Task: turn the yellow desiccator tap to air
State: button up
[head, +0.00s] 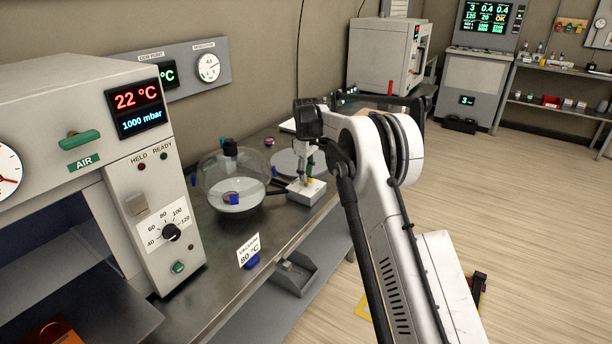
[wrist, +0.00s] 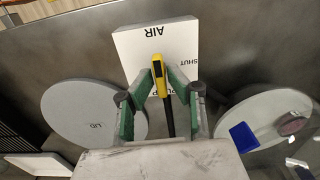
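The yellow tap (wrist: 158,80) sits on a white block (wrist: 130,45) marked AIR, SHUT and a third, mostly covered label. Its long yellow handle lies roughly along the block, one end toward the AIR side; its exact setting is hard to tell. My gripper (wrist: 159,78) has its green fingers drawn in, with a fingertip against each side of the handle. In the head view the white block (head: 306,192) stands on the steel bench, with my gripper (head: 308,176) above it and hiding most of the tap. The glass desiccator (head: 234,182) stands to its left.
A grey disc marked LID (wrist: 85,112) lies beside the block. A round grey plate (wrist: 265,112) with a blue item (wrist: 243,137) is on the other side. The oven cabinet (head: 150,215) with dial and display stands at the left. A grey bin (head: 292,275) sits below the bench edge.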

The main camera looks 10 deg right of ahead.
jog(key=shift+o, duration=1.2)
notch_tip(320, 180, up, 12)
